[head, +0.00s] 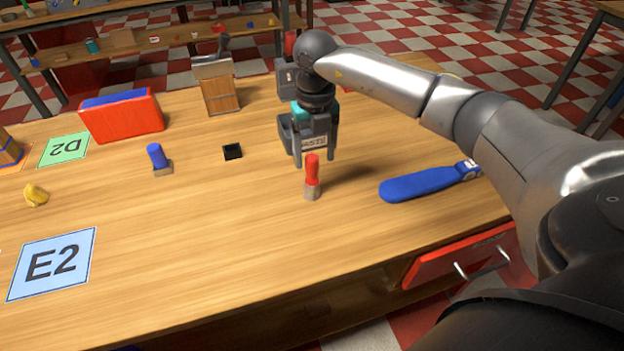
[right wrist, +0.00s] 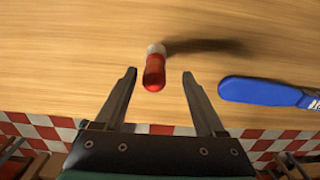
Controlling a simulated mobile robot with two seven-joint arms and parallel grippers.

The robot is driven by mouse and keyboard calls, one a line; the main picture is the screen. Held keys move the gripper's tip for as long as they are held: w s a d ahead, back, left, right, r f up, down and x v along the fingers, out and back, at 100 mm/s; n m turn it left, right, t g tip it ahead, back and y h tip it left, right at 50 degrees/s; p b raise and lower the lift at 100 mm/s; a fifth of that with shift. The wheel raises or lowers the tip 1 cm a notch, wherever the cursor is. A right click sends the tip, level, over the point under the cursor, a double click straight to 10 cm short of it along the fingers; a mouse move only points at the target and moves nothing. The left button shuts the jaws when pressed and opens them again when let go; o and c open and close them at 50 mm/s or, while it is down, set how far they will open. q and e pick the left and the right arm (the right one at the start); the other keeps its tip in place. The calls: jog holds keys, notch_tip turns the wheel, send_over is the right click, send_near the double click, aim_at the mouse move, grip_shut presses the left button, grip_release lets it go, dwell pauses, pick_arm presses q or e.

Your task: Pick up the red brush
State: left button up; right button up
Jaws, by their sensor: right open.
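The red brush (head: 312,177) stands upright on the wooden table, red handle up and pale grey end down. In the right wrist view the red brush (right wrist: 155,70) lies between and just beyond the two fingertips, apart from both. My right gripper (head: 315,160) is open and empty, pointing down just above and behind the brush in the head view. Its fingers also show spread in the right wrist view (right wrist: 160,75). My left gripper is in neither view.
A blue paddle-like tool (head: 425,184) lies right of the brush. A blue-handled brush (head: 158,158) and a small black box (head: 232,151) stand left. A red holder (head: 122,116) and a wooden block (head: 217,90) stand farther back.

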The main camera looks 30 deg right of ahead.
aim_at(312, 171)
jog(key=f, duration=0.3)
jog(key=f+b, duration=0.1)
jog(key=shift+s+a+f, duration=0.1)
jog(key=shift+a+f, duration=0.3)
jog(key=c, duration=0.6)
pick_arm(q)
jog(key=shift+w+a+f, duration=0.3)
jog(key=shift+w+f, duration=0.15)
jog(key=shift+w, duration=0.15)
pick_arm(e)
grip_shut()
